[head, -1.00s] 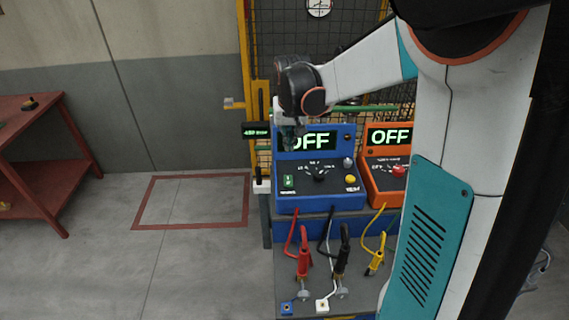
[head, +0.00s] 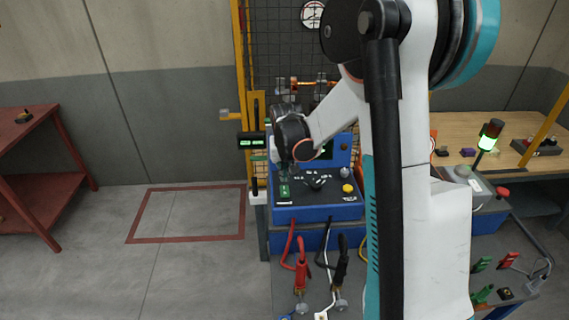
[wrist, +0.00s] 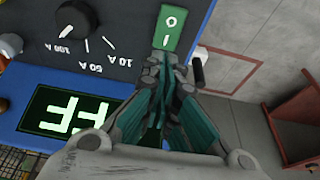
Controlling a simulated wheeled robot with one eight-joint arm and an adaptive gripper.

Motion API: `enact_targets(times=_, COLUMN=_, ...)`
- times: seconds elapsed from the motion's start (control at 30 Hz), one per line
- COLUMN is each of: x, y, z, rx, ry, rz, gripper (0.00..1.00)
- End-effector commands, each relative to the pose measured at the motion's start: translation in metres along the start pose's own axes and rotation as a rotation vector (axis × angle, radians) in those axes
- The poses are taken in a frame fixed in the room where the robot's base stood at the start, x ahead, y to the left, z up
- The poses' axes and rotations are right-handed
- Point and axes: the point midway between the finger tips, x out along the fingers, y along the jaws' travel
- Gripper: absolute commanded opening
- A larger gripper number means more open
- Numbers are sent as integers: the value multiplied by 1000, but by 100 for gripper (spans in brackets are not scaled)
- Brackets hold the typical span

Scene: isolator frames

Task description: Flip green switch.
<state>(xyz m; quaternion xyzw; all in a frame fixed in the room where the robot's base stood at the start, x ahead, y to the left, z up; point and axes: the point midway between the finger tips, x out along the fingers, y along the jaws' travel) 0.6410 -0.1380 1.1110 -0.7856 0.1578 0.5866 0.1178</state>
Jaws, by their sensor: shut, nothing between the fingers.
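The green switch (wrist: 173,27) is a rocker marked O and I on the front panel of the blue box, seen at the top of the wrist view. In the head view the switch (head: 285,191) shows at the left of the blue box's sloped panel. My gripper (wrist: 168,62) is shut and empty, its fingertips close to the I end of the switch; I cannot tell whether they touch it. In the head view my gripper (head: 285,172) hangs just above the switch.
A black knob (wrist: 77,17) with amp marks sits beside the switch. A yellow button (head: 347,188) is on the panel's right. Red (head: 301,270) and black (head: 341,262) clamps with cables stand in front of the box. A red-outlined floor area (head: 188,214) is clear.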

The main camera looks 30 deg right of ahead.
Motion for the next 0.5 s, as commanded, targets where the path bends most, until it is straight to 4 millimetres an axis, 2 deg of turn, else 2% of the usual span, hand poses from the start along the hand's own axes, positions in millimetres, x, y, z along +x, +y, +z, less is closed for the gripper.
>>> enact_targets(times=0.03, x=8, y=0, z=2, rx=0, ry=0, rz=0, gripper=0)
enact_targets(times=0.2, x=22, y=0, z=7, rx=0, ry=0, rz=0, gripper=0)
enact_targets(times=0.5, x=26, y=0, z=8, rx=0, ry=0, rz=0, gripper=0)
